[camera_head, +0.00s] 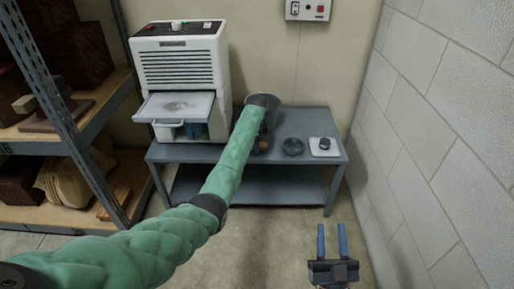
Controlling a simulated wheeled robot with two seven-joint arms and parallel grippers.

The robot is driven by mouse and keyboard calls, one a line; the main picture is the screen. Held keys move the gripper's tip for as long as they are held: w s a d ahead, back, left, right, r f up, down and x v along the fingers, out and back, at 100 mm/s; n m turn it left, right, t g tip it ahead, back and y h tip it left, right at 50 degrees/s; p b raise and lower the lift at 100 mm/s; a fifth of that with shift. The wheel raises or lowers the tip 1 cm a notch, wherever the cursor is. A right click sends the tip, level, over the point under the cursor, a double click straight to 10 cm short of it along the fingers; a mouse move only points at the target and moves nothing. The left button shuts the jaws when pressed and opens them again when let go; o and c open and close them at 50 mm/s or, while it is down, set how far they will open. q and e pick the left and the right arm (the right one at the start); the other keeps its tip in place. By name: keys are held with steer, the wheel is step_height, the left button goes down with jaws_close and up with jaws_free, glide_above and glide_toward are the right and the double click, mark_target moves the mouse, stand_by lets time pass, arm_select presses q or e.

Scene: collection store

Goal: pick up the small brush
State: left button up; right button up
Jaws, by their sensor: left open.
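I cannot make out a small brush for certain. A small brown-orange item (264,146) shows on the grey table (228,153), partly hidden by my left arm; it is too small to identify. My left arm reaches from the lower left to the table. Its dark end and my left gripper (268,128) are over the table, close to this item, with the fingers mostly hidden. The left gripper is open. My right gripper (332,228) is at the lower right, in front of the table. Its two blue fingers are apart with nothing between them.
A white machine (182,75) with a pulled-out tray (174,106) stands on the table's left. A dark round disc (292,146) and a white square with a black knob (324,146) lie on the right. Loaded shelves (75,135) stand left; a block wall (440,130) bounds the right.

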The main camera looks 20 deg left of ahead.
arm_select(q)
steer(key=c, duration=1.1)
steer(key=shift+r, duration=0.1)
